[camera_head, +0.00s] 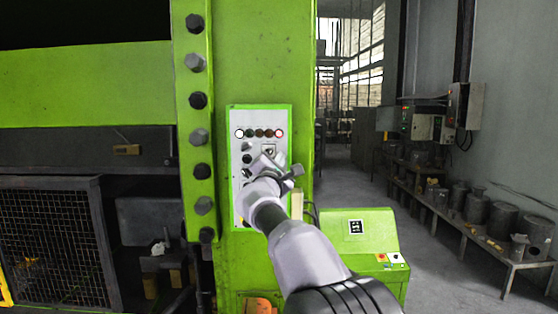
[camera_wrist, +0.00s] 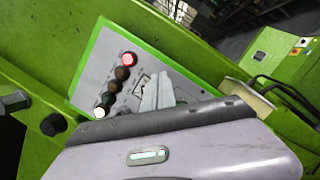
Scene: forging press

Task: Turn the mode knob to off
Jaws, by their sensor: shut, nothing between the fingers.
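The grey control panel (camera_head: 242,125) is on the green press column, and it also shows tilted in the wrist view (camera_wrist: 95,75). A small pale square plate with a dark control (camera_head: 268,149) sits on the panel below the lamps and shows beside my fingers in the wrist view (camera_wrist: 141,87). It may be the mode knob, but its label and setting are too small to read. My gripper (camera_head: 268,162) is in front of the panel, just below that plate, with its fingers (camera_wrist: 158,91) together and empty. I cannot tell whether they touch it. My arm hides the panel's lower right.
A row of lamps (camera_head: 258,133) tops the panel; its white and red end lamps are bright. Dark buttons (camera_head: 247,158) run down the left side. Large bolts (camera_head: 199,136) line the column. A green console (camera_head: 375,228) stands lower right. The aisle beyond is open.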

